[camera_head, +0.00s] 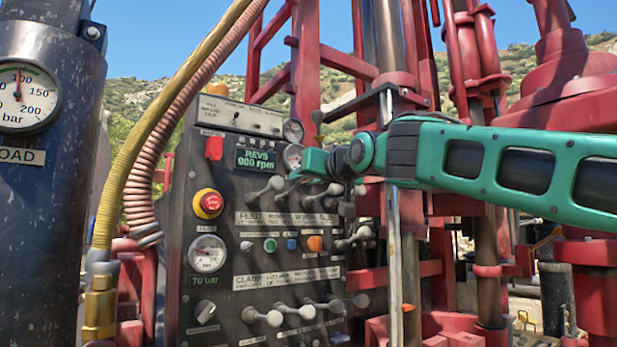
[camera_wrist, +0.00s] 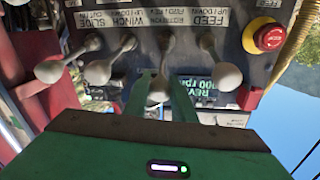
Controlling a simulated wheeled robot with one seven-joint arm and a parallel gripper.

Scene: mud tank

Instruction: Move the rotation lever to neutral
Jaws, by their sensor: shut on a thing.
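The rotation lever (camera_wrist: 159,88) is second from the right in the upper row, under the upside-down ROTATION label in the wrist view. My gripper (camera_wrist: 161,92) has one green finger on each side of its pale knob and is shut on it. In the head view my gripper (camera_head: 299,172) reaches in from the right to the upper lever row, and the rotation lever is largely hidden there. The lever's exact angle is hard to tell.
The feed lever (camera_wrist: 226,75) is close on one side and the winch lever (camera_wrist: 98,72) on the other; the slide lever (camera_wrist: 49,71) is farther left. A red emergency button (camera_head: 208,203) and another lever row (camera_head: 290,311) are on the panel. Hoses and red rig beams surround it.

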